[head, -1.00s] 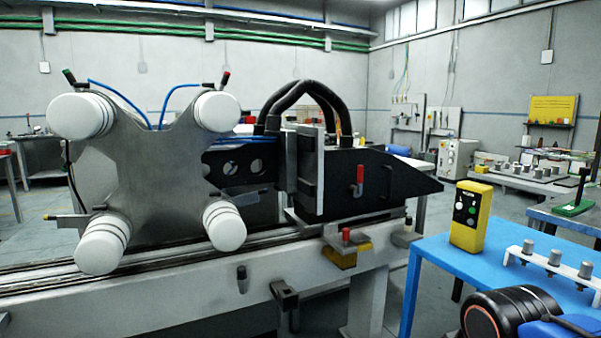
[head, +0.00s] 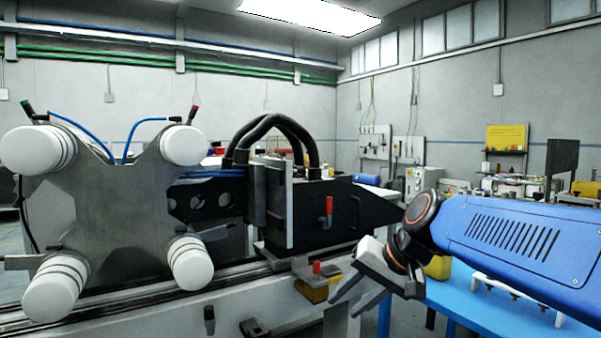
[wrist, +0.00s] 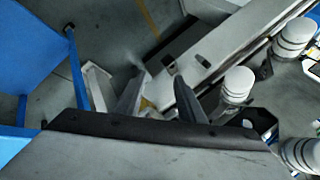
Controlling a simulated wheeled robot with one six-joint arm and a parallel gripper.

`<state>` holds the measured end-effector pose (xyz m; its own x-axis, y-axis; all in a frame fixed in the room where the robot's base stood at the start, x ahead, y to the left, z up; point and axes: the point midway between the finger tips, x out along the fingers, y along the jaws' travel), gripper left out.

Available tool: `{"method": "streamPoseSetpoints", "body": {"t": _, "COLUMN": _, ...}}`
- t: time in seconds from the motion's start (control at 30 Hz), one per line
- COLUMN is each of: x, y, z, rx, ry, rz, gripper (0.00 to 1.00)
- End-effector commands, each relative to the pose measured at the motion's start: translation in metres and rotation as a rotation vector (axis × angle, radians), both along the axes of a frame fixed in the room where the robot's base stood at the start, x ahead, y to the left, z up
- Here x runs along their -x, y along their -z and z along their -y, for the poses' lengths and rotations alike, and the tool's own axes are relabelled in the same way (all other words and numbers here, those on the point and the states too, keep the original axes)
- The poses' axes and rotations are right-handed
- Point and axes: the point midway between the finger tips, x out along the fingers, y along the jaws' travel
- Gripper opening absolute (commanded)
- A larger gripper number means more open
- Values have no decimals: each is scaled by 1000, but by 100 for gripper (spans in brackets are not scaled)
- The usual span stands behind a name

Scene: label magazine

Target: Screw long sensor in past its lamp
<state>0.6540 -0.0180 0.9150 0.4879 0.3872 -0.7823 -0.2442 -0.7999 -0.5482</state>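My gripper (head: 345,306) hangs in front of the machine's right end, fingers pointing down and left. Its two fingers are apart with nothing between them, as the wrist view (wrist: 158,80) also shows. I cannot tell for sure which part is the long sensor. Candidates are small dark rods at the cross-shaped plate (head: 110,200): a green-tipped rod (head: 28,109) at upper left and a red-tipped rod (head: 193,115) at upper right. A grey bar (head: 17,262) juts out at lower left. No lit lamp can be made out. My gripper touches none of these.
White rollers (head: 183,146) stand out from the plate's corners. A red-handled part (head: 328,210) is on the black housing, and a yellow block (head: 315,288) sits below it. A blue table (head: 450,300) stands at the right, partly behind my arm.

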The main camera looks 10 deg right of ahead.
Motion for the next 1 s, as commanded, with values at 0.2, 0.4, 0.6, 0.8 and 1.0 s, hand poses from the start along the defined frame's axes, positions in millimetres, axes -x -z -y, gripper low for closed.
{"method": "streamPoseSetpoints", "body": {"t": 0.2, "x": -93, "y": -79, "z": 8, "rx": -270, "ry": 106, "rz": 52, "gripper": 36}}
{"method": "streamPoseSetpoints", "body": {"t": 0.4, "x": -175, "y": -153, "z": 36, "rx": -520, "ry": 184, "rz": 122, "gripper": 36}}
{"method": "streamPoseSetpoints", "body": {"t": 0.6, "x": -238, "y": -217, "z": 75, "rx": -728, "ry": 231, "rz": 198, "gripper": 36}}
{"method": "streamPoseSetpoints", "body": {"t": 0.8, "x": -264, "y": -247, "z": 98, "rx": -833, "ry": 247, "rz": 240, "gripper": 36}}
{"method": "streamPoseSetpoints", "body": {"t": 1.0, "x": -276, "y": -250, "z": 95, "rx": -846, "ry": 247, "rz": 246, "gripper": 36}}
